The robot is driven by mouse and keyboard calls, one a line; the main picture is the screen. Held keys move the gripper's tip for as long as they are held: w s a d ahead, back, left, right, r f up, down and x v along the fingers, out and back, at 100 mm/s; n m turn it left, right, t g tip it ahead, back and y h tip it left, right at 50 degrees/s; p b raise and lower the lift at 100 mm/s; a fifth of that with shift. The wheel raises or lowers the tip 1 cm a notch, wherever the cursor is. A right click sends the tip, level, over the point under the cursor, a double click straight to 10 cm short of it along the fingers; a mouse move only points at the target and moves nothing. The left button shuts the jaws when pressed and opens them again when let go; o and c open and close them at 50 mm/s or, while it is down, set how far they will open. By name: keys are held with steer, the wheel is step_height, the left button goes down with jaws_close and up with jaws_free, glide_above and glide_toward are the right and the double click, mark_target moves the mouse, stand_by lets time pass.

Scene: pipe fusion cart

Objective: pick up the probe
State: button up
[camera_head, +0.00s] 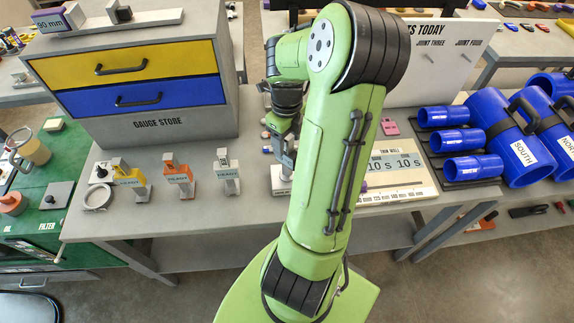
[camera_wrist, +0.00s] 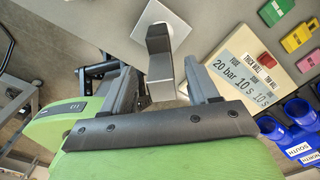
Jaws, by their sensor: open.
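No label in view names the probe, so I cannot tell for certain which thing it is. In the wrist view a grey upright block with a dark top (camera_wrist: 159,66) stands on a square pale base between my fingers. My gripper (camera_wrist: 162,70) is open, with one finger on each side of this block; I cannot tell whether either touches it. In the head view my gripper (camera_head: 283,150) points down over the bench, partly hidden by my arm. A pale base (camera_head: 281,185) shows just below it.
Yellow (camera_head: 130,178), orange (camera_head: 179,178) and white (camera_head: 228,177) stands are left of my gripper. The gauge store cabinet (camera_head: 150,118) rises behind them. A timer panel (camera_head: 398,172) and blue pipes (camera_head: 520,150) lie to the right. A pink tag (camera_head: 390,127) is nearby.

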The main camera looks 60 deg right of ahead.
steer(key=shift+d+f, duration=0.15)
steer(key=shift+f, duration=0.8)
steer(key=shift+r, duration=0.1)
steer(key=shift+c, duration=1.3)
jaws_close()
